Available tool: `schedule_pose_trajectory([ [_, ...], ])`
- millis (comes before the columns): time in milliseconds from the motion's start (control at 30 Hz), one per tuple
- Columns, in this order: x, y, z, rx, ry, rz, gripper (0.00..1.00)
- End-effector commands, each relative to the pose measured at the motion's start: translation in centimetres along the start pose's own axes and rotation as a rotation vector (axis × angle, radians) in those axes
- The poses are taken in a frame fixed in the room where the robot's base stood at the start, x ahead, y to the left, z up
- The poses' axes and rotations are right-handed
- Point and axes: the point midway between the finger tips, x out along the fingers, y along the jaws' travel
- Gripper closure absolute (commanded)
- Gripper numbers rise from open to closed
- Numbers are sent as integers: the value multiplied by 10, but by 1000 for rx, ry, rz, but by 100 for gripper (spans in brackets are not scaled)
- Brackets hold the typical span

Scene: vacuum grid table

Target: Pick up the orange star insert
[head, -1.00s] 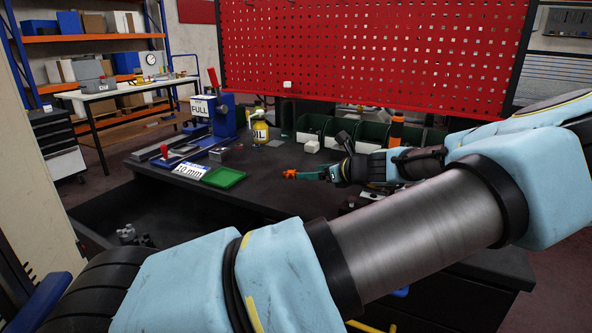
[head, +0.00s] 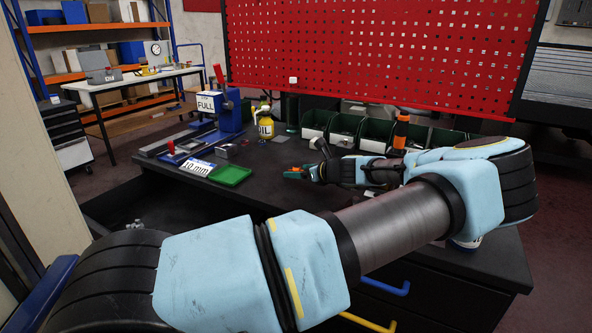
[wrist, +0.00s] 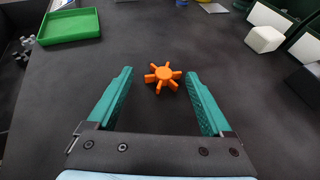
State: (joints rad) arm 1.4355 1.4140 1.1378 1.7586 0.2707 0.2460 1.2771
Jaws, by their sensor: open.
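The orange star insert (wrist: 163,75) lies flat on the dark tabletop. The two teal fingers are wide apart and nothing is held. In the head view my gripper (head: 300,173) is low over the table, and a small bit of orange (head: 291,174) shows at its tip. Most of the star is hidden there by the fingers. I cannot tell the exact height of the fingers above the table.
A green tray (wrist: 69,25) lies at the far left in the wrist view. A white cube (wrist: 264,39) stands at the far right, near the dark green bins (head: 345,130). A yellow oil bottle (head: 265,125) stands at the back. The table around the star is clear.

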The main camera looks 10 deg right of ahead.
Motion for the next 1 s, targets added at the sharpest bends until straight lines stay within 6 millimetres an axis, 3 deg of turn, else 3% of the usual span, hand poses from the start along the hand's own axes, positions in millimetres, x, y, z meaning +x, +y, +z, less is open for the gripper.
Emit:
schedule_pose_trajectory([
  [167,0,0,0,0,0,0,16],
  [900,0,0,0,0,0,0,98],
  [1000,0,0,0,0,0,0,100],
])
